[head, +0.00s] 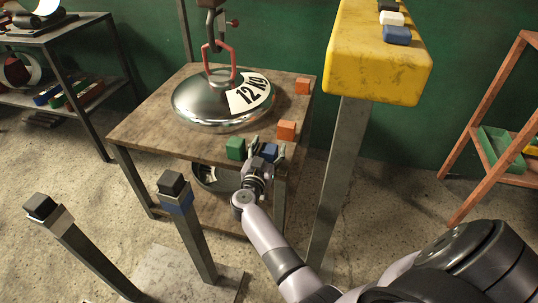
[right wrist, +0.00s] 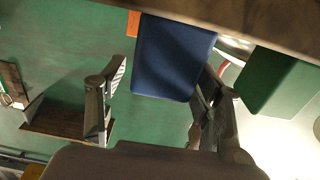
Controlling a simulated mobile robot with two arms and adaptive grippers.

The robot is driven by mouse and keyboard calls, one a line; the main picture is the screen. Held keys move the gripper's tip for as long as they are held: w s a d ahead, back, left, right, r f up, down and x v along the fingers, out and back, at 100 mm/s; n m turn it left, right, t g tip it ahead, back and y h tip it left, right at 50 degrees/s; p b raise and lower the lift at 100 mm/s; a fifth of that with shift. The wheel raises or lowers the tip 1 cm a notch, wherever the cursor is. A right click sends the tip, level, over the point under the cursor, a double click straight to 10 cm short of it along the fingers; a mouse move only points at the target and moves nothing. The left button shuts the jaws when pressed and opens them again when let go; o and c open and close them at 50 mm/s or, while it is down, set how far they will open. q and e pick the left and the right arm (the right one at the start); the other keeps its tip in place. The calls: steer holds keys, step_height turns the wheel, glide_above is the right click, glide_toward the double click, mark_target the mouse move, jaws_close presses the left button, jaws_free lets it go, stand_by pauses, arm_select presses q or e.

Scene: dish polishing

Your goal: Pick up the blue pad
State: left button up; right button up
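The blue pad (head: 270,151) is a small block at the front edge of the wooden table (head: 150,126). In the right wrist view the blue pad (right wrist: 172,58) hangs large from the top, between my fingers. My right gripper (head: 265,156) is at the table's front edge, right at the pad. In the right wrist view the right gripper (right wrist: 162,92) is open: a gap shows between the left finger and the pad, while the right finger overlaps or lies close to the pad's right side. Contact there cannot be told. My left gripper is out of view.
A green block (head: 235,148) sits just left of the pad, also in the wrist view (right wrist: 277,80). Orange blocks (head: 287,130) (head: 302,86) lie along the right edge. A shiny dish (head: 205,108) marked 12 KG stands behind. A yellow control box (head: 378,55) on a post rises at right.

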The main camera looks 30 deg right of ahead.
steer(key=c, duration=1.2)
steer(key=shift+o, duration=0.2)
